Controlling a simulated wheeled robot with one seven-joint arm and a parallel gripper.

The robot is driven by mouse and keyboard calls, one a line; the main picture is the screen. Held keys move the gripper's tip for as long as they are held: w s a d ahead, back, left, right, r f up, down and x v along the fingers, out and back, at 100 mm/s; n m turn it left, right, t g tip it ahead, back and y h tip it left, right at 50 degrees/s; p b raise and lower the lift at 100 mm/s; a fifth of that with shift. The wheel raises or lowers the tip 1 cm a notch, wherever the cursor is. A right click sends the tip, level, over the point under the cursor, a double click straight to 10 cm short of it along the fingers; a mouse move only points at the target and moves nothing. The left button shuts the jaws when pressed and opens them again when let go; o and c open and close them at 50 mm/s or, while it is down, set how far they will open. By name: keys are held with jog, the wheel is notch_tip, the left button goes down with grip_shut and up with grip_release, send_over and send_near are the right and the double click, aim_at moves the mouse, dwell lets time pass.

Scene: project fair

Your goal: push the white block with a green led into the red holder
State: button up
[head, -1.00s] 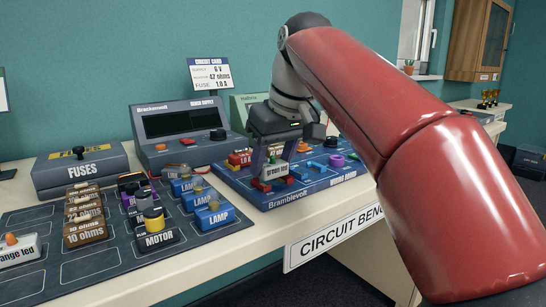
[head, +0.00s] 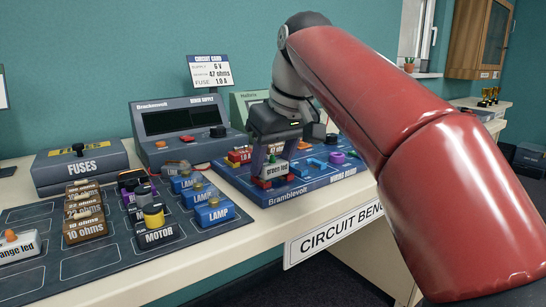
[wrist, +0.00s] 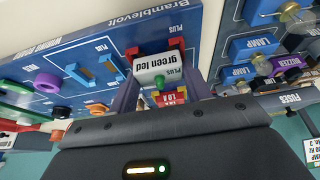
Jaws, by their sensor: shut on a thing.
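The white block labelled "green led" (head: 280,170) is between the fingers of my gripper (head: 273,163), which is shut on it. In the wrist view the block (wrist: 153,68) is between the fingertips, with its small green led (wrist: 158,84) showing. The red holder (head: 262,184) is on the blue wiring board, directly below the block; in the wrist view part of the red holder (wrist: 132,52) shows at the block's edge. The block looks upright and in or just over the holder. I cannot tell how deep it sits.
The blue wiring board (head: 257,199) also carries another red holder with a fuse block behind, blue pieces and a purple ring (head: 337,158). Blue lamp blocks (head: 213,213) and a motor block (head: 155,229) stand on the dark mat to the left. The bench supply (head: 180,130) stands behind.

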jog(key=shift+f, duration=0.2)
jog(key=o, duration=1)
jog(key=shift+c, duration=1.2)
jog(key=shift+o, duration=1.4)
jog(key=shift+r+p, duration=0.5)
jog(key=shift+r, duration=0.1)
jog(key=shift+r+p, duration=0.95)
jog(key=shift+p, duration=0.05)
jog(key=shift+r+p, duration=0.4)
jog(key=shift+r, duration=2.05)
